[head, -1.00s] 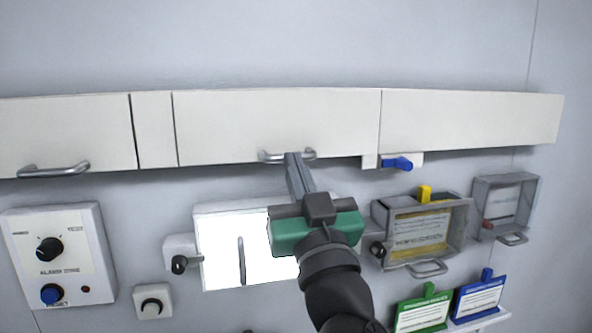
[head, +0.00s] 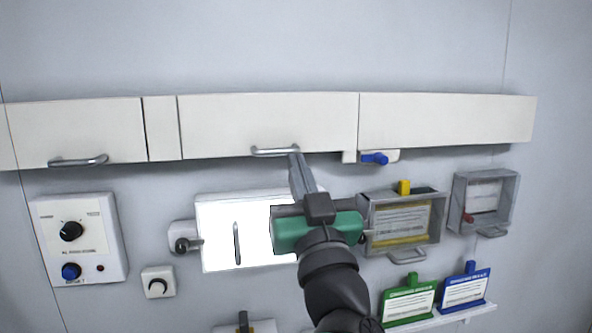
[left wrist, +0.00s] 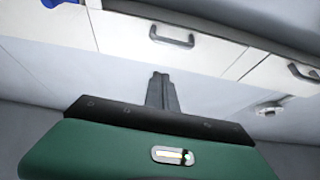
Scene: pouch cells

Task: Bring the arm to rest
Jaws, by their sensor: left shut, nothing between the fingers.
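My left gripper (head: 295,160) has a green body and grey fingers, and comes up from the bottom of the head view. Its fingers are shut with nothing between them. In the head view the fingertips overlap the right end of the metal handle (head: 272,152) on the middle white cabinet door (head: 265,120). In the left wrist view the fingertips (left wrist: 160,76) show apart from the handle (left wrist: 172,38), with a gap of cabinet and wall between. My right gripper is not in view.
A lit white panel (head: 215,225) and a grey yellow-tabbed box (head: 365,222) flank the gripper. A control box (head: 105,210) is at left. A second grey box (head: 512,200) and green (head: 408,302) and blue (head: 466,290) labelled holders are at right. The upper wall is clear.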

